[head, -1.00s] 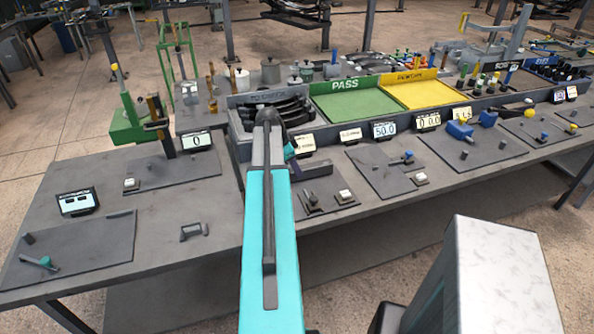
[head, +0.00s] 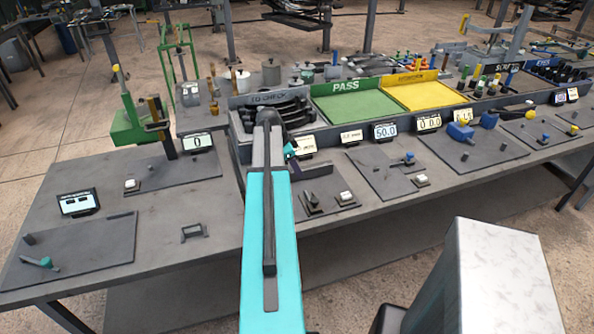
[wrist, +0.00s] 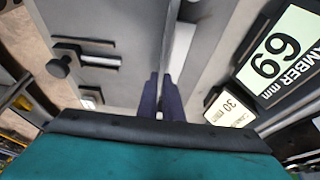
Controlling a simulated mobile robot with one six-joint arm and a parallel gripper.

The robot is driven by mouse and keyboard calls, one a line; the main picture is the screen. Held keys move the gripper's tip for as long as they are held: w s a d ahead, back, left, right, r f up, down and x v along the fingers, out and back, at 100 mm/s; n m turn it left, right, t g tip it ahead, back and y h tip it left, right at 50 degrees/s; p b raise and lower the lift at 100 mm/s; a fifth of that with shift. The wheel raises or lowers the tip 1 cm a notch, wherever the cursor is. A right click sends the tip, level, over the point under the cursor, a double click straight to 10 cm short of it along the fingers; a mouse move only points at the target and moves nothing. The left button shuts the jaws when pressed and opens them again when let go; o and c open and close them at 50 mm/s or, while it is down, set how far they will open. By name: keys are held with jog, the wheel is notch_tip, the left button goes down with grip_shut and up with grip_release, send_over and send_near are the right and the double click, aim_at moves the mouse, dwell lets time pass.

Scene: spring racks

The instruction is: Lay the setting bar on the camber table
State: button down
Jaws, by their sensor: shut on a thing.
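My gripper (wrist: 161,100) shows in the wrist view with its two dark fingers close together, pointing away from the camera. Grey surfaces lie beyond the fingertips. A camber display (wrist: 275,58) reading 69 stands to their right. In the head view my teal arm reaches over the bench and hides most of the gripper. The likely camber table (head: 318,205) is a dark plate just right of the arm.
A small card (wrist: 228,108) stands beside the camber display. A dark knob (wrist: 58,66) and metal parts lie left of the fingers. A bin of dark springs (head: 285,105), a green PASS tray (head: 350,105) and a yellow tray (head: 425,92) line the back.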

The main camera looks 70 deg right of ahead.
jog(key=shift+d, duration=0.1)
dwell(0.6)
jog(key=c, duration=1.4)
grip_release()
jog(key=shift+o, duration=0.2)
jog(key=shift+r, duration=0.1)
jog(key=shift+r+p, duration=1.65)
jog(key=shift+r, duration=2.25)
